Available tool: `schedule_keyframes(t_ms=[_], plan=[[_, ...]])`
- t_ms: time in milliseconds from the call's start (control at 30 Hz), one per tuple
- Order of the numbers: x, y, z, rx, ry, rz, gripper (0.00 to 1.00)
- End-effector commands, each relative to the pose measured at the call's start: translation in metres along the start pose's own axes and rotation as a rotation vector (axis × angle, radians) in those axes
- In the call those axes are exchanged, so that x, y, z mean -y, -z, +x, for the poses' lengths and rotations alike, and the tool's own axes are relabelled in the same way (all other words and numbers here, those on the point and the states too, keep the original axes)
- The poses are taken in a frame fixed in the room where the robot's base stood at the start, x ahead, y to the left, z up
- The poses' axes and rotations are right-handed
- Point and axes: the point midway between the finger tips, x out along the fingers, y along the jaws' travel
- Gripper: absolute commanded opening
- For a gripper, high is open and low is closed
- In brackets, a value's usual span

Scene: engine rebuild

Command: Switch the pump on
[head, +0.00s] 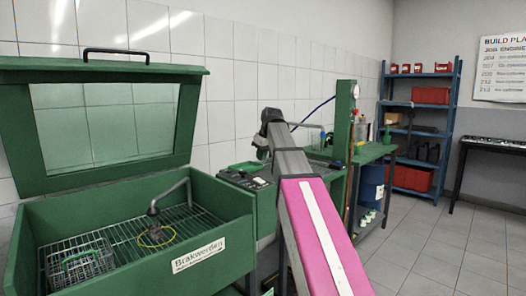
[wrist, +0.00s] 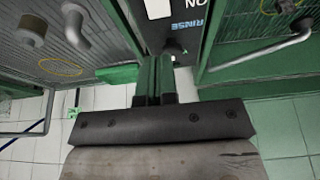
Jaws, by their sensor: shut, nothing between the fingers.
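A dark control panel (head: 248,180) sits on the green housing just right of the washing cabinet. It also shows in the wrist view (wrist: 170,30), with a white label, blue "RINSE" lettering and white letters at the top edge. A small dark switch or knob (wrist: 173,49) is on it; its on or off position cannot be told. My gripper (wrist: 166,60) is shut and empty, its green fingertips close to this knob; whether they touch cannot be told. In the head view my wrist hangs above the panel. The pump itself cannot be made out.
The green washing cabinet (head: 225,247) stands open at left, with a wire basket (head: 78,268), a bent spout (head: 170,197) and a yellow ring (head: 157,236) on its grate. A green bench (head: 372,152) and blue shelf (head: 447,120) are behind. Floor at right is clear.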

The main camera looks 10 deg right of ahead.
Motion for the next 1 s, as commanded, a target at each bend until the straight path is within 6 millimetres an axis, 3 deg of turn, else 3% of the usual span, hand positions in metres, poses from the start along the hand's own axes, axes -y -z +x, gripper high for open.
schedule_keyframes(t_ms=[300, 500, 1000], plan=[[0.001, -0.002, 0.054, 0.001, 0.001, 0.0, 0.0], [0.001, -0.006, 0.077, 0.001, 0.0, 0.0, 0.0], [0.0, -0.008, 0.086, -0.001, -0.001, -0.001, 0.0]])
